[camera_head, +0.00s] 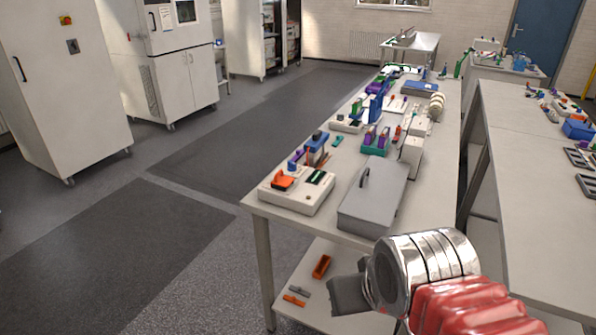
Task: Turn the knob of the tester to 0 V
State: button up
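I cannot pick out the tester's knob or its voltage marks at this size. A low white box (290,200) with an orange part and a dark green slotted part on top stands at the near left corner of the long bench (330,222). I cannot tell whether it is the tester. My gripper (349,294) is a dark grey shape in front of the bench's near end, apart from the devices in the picture. It shows from the side, so its finger gap is hidden. My silver wrist and red arm fill the lower right.
A grey lidded case (372,200) with a handle lies beside the white box. Several small devices crowd the bench behind. An orange tray (322,266) lies on the lower shelf. A second table (540,170) stands at right. Open floor (130,240) lies left, before white cabinets (65,80).

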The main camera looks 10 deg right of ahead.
aim_at(292, 166)
jog(key=k, duration=0.85)
jog(key=u, duration=0.4)
jog(key=i, duration=0.85)
jog(key=u, duration=0.5)
jog(key=i, duration=1.25)
jog(key=z, duration=0.35)
